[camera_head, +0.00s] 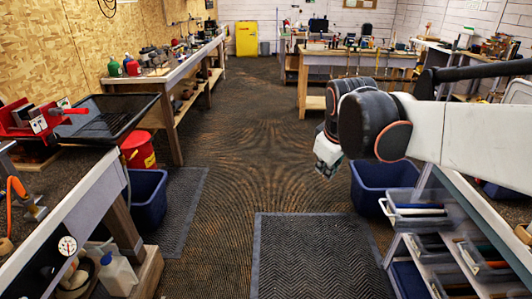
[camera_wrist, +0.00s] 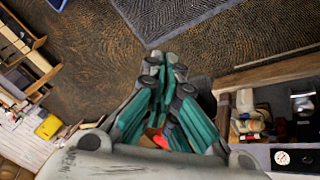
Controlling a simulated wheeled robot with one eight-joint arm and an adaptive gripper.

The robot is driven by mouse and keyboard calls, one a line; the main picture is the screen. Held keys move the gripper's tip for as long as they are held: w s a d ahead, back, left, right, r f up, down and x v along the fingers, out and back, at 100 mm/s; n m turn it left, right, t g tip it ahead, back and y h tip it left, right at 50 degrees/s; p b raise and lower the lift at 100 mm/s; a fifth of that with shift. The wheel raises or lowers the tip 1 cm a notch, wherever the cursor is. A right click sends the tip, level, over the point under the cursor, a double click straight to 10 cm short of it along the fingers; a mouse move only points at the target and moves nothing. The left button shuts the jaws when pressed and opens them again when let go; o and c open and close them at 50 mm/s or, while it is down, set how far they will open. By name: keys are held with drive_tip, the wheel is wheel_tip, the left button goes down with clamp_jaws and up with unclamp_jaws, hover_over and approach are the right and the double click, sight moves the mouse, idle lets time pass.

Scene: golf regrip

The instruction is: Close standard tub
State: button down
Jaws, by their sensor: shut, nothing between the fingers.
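Clear plastic tubs sit in the grey rack at the right in the head view. The upper tub (camera_head: 400,222) holds long grip-like pieces and juts out past the rack's front edge. A lower tub (camera_head: 466,262) holds dark pieces and also leans outward. I cannot tell which one is the standard tub. My gripper (camera_head: 326,158) hangs in the air left of the rack, apart from the tubs, partly hidden by my arm. In the wrist view my gripper (camera_wrist: 165,58) has its teal-padded fingers together, with nothing held between the tips.
Blue bins (camera_head: 148,198) and (camera_head: 371,187) stand on the floor at left and right. A red bucket (camera_head: 139,150) stands behind the left bin. Workbenches line the left wall and the back. The middle floor, with a dark mat (camera_head: 315,260), is clear.

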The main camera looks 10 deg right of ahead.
drive_tip(key=w+d+f+n+g+h+p, duration=0.1)
drive_tip(key=w+d+f+n+g, duration=0.2)
drive_tip(key=w+d, duration=0.5)
drive_tip(key=w+d+f+n, duration=0.2)
drive_tip(key=w+d+f, duration=0.4)
drive_tip(key=w+d, duration=0.15)
drive_tip(key=w+d+f+n+g+b, duration=0.1)
drive_tip(key=d+f+n, duration=0.1)
drive_tip(key=d+f, duration=0.8)
drive_tip(key=w+d+f+n+g+b, duration=0.1)
drive_tip(key=w+d+f+n+b, duration=0.1)
drive_tip(key=d+f, duration=0.8)
wheel_tip(320, 180, down, 8)
drive_tip(key=shift+d+f+n+g+h, duration=0.25)
drive_tip(key=shift+d+n+g+h, duration=0.1)
drive_tip(key=shift+n+g+h, duration=0.05)
drive_tip(key=shift+d, duration=0.1)
